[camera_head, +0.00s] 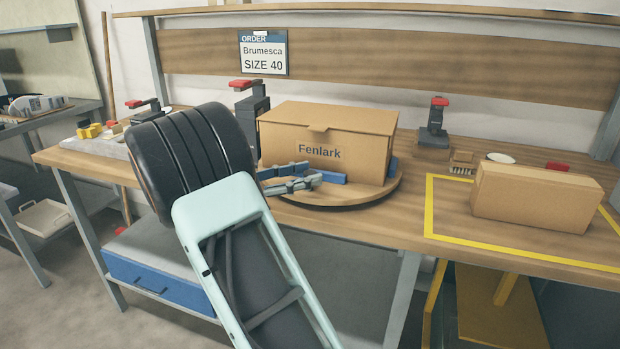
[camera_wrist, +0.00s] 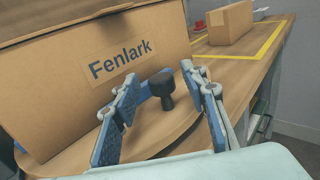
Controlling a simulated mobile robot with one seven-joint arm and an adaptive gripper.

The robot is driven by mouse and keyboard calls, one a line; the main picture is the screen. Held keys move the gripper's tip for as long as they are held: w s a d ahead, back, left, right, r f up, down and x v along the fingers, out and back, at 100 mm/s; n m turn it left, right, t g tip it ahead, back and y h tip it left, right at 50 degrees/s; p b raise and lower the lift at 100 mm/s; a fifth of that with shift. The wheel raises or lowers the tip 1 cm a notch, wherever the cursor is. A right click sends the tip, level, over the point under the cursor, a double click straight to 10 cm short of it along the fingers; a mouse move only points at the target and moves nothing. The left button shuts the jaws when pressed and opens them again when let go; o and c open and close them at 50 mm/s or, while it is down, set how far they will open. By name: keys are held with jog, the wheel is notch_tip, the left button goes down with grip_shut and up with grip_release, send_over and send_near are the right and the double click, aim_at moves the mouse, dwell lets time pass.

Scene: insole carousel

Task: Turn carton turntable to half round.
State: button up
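The closed brown carton (camera_head: 325,151), labelled Fenlark, stands on the round wooden turntable (camera_head: 345,203) with its label facing me. The carton fills the left of the wrist view (camera_wrist: 65,85). A black knob (camera_wrist: 162,90) stands up from the turntable near its edge. My gripper (camera_head: 293,179) is low at the front left of the turntable, beside the carton. In the wrist view my gripper (camera_wrist: 162,118) is open, its blue-padded fingers either side of the knob's line. I cannot tell whether either finger touches the knob. The knob is not clear in the head view.
A smaller carton (camera_head: 537,197) sits inside a yellow outline (camera_head: 431,207) at the bench's right. A red-topped black device (camera_head: 434,124) stands behind right; another (camera_head: 252,115) is behind left. An order sign (camera_head: 263,54) reads Brumesca, size 40. Bench between turntable and outline is clear.

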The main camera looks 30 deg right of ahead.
jog(key=shift+d, duration=0.85)
jog(key=shift+c, duration=0.4)
grip_shut()
